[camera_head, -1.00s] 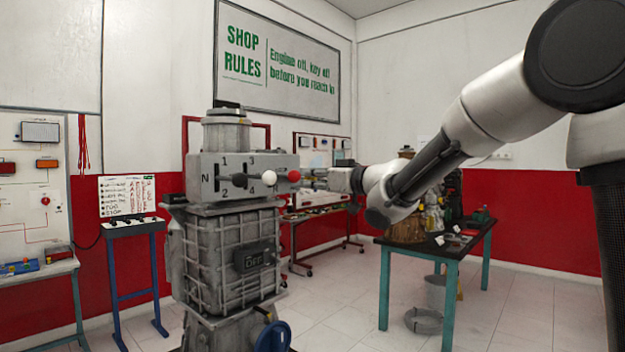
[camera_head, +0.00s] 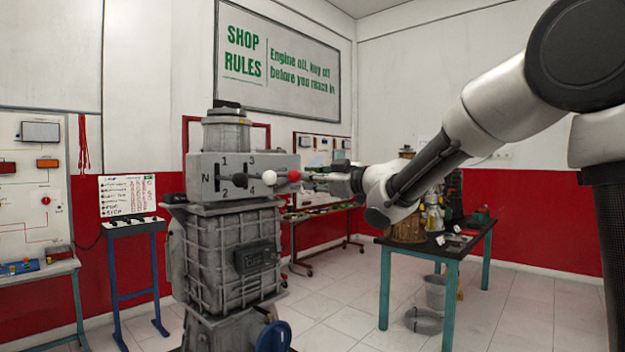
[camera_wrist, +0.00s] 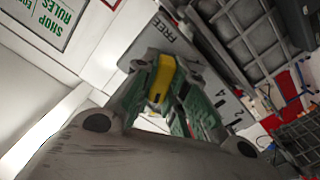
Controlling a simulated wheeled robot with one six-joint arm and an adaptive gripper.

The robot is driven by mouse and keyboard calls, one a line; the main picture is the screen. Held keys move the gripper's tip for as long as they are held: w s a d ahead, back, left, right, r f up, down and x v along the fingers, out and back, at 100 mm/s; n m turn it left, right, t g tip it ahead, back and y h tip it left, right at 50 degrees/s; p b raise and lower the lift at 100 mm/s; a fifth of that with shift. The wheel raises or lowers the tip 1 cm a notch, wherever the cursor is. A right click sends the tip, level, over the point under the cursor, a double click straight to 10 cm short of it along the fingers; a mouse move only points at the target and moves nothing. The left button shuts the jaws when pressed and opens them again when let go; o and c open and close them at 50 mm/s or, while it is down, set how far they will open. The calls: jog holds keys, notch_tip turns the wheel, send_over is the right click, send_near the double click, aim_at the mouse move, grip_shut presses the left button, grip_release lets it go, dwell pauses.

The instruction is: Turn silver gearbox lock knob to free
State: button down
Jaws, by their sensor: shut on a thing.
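The grey gearbox trainer (camera_head: 235,230) stands left of centre in the head view, with numbered gate positions on its front plate. My gripper (camera_head: 318,178) reaches in from the right to its right side. In the wrist view my gripper (camera_wrist: 160,95) has its green-padded fingers closed around the lock knob (camera_wrist: 158,75), which shows a yellow bar with grey edges. The word FREE is on the grey side plate (camera_wrist: 190,50) beside the knob. The knob's exact angle is hard to read, and it is mostly hidden in the head view.
A white ball knob (camera_head: 269,178) and a red ball knob (camera_head: 293,175) stick out of the gearbox front, close to my gripper. A dark-topped table (camera_head: 450,245) with parts stands to the right. A blue stand (camera_head: 135,225) is at left. The floor between is mostly clear.

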jog(key=n, duration=0.6)
jog(key=shift+f, duration=0.15)
jog(key=n, duration=0.6)
jog(key=shift+s+a+f+n, duration=0.1)
jog(key=shift+f+n, duration=0.05)
jog(key=shift+n, duration=0.15)
jog(key=c, duration=1.5)
grip_release()
jog(key=shift+o, duration=0.3)
jog(key=v, duration=1.2)
